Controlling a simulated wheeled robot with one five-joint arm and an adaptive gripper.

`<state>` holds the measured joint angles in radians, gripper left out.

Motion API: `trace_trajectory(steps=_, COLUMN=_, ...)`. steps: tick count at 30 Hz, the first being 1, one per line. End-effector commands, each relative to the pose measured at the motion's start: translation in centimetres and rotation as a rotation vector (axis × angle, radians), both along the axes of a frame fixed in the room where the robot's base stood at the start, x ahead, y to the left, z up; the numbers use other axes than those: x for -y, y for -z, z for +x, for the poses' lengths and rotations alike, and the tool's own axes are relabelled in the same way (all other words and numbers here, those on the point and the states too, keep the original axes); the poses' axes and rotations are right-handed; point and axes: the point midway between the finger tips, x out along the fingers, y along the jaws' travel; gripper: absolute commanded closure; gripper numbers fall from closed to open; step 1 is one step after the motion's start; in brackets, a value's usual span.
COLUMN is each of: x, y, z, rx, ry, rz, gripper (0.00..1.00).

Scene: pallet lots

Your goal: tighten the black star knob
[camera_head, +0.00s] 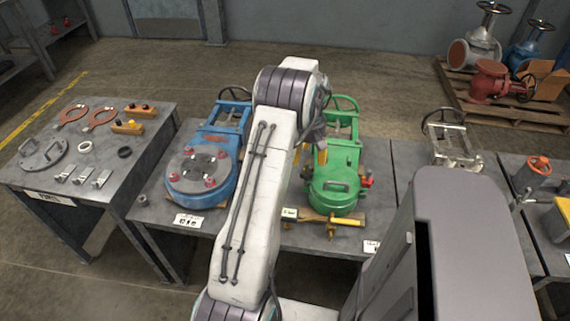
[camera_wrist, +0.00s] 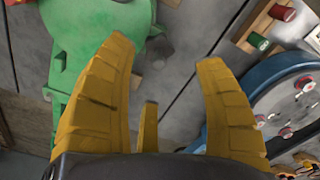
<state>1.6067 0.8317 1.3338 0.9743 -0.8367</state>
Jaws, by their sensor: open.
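My gripper (camera_wrist: 165,55) is open, with its yellow fingers spread and nothing between them. In the head view a bit of my gripper (camera_head: 320,152) shows beside the green valve (camera_head: 334,190), mostly behind my arm. The wrist view shows the green valve (camera_wrist: 80,45) at left. A dark grey, many-sided knob-like shape (camera_wrist: 158,52) lies beside its green side, between my fingertips in the picture and apart from them. It may be the black star knob, but it is blurred and I cannot be sure.
A blue valve (camera_head: 203,180) with a bolted cover stands left of the green one; it also shows in the wrist view (camera_wrist: 290,85). A pale metal valve (camera_head: 452,145) stands to the right. The left table (camera_head: 60,190) holds tools and small parts.

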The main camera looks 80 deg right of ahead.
Motion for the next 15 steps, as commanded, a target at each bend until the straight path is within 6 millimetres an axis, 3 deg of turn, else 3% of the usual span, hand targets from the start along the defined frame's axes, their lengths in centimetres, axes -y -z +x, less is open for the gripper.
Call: trace_trajectory(steps=15, x=0.1, y=5.8, z=-0.6, rx=0.0, ry=0.006, rz=0.004, gripper=0.36)
